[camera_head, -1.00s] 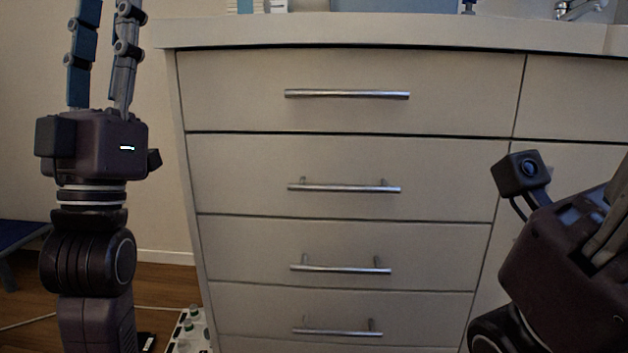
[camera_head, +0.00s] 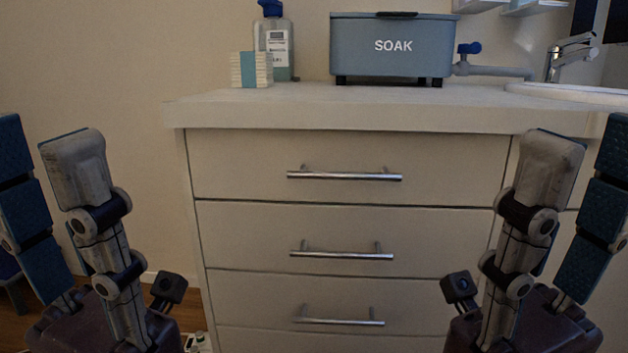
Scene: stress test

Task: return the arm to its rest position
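My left gripper (camera_head: 45,150) stands upright at the left edge, its blue-padded finger and grey finger spread apart with nothing between them. My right gripper (camera_head: 585,145) stands upright at the right edge in a mirrored pose, its fingers also apart and empty. Both are in front of the white drawer cabinet (camera_head: 240,165) and appear clear of it. The arms below the grippers are out of view.
On the counter (camera_head: 220,105) stand a blue bin marked SOAK (camera_head: 390,60), a pump bottle (camera_head: 277,45) and a small stack of white and blue packs (camera_head: 250,70). A sink tap (camera_head: 562,55) is at the right. Closed drawers with metal handles (camera_head: 344,175) face me.

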